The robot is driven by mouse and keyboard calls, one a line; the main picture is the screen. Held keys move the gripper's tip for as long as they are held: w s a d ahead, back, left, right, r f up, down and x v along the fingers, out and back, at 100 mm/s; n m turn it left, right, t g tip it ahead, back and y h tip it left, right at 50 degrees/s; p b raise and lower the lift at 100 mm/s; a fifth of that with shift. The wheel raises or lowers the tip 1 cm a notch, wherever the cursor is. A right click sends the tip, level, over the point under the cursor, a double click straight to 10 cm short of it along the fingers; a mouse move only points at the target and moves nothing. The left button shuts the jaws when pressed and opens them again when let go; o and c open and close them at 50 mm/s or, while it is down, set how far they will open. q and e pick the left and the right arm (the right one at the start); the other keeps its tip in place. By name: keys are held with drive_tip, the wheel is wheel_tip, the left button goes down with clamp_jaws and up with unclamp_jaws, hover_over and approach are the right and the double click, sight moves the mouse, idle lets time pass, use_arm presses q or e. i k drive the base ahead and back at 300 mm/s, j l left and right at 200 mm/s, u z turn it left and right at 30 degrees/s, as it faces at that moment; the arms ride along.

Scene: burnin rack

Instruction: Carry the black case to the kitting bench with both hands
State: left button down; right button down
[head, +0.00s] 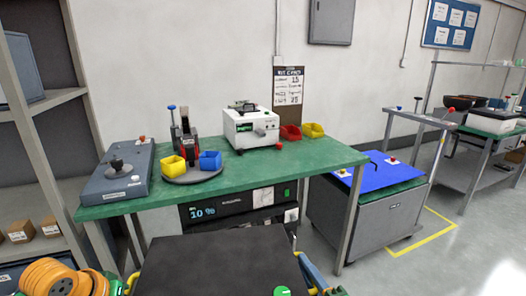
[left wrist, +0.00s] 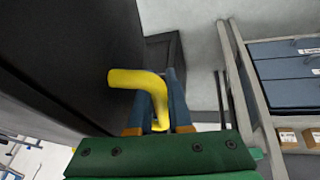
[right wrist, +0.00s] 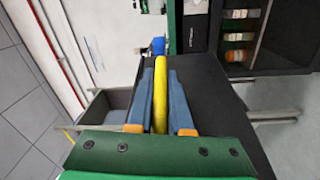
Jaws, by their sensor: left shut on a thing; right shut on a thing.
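The black case (head: 215,262) is at the bottom middle of the head view, close in front of me and on the near side of the green-topped bench (head: 255,172). It has yellow handles at its sides. My left gripper (left wrist: 160,100) is shut on a yellow handle (left wrist: 136,78), beside the dark case wall in the left wrist view. My right gripper (right wrist: 160,85) is shut on the other yellow handle (right wrist: 160,108), with the case (right wrist: 208,100) beside it. The case's lower part is hidden in the head view.
A grey device (head: 118,172), a turntable with bins (head: 193,172) and a white machine (head: 250,128) stand along the bench. Red and yellow bins (head: 313,130) are at its back right. The bench's front right top is clear. A blue-topped cart (head: 375,177) stands right; shelving (head: 35,165) left.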

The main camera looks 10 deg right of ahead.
sight(330, 153)
drive_tip(key=i+l, duration=0.1)
drive_tip(key=l, duration=0.75)
drive_tip(key=i+l+z, duration=0.1)
drive_tip(key=l, duration=0.3)
drive_tip(key=i+l, duration=0.15)
drive_tip(key=l, duration=0.25)
drive_tip(key=i+l, duration=0.1)
drive_tip(key=l, duration=0.3)
drive_tip(key=i+l, duration=0.1)
drive_tip(key=l, duration=0.3)
drive_tip(key=z, duration=0.05)
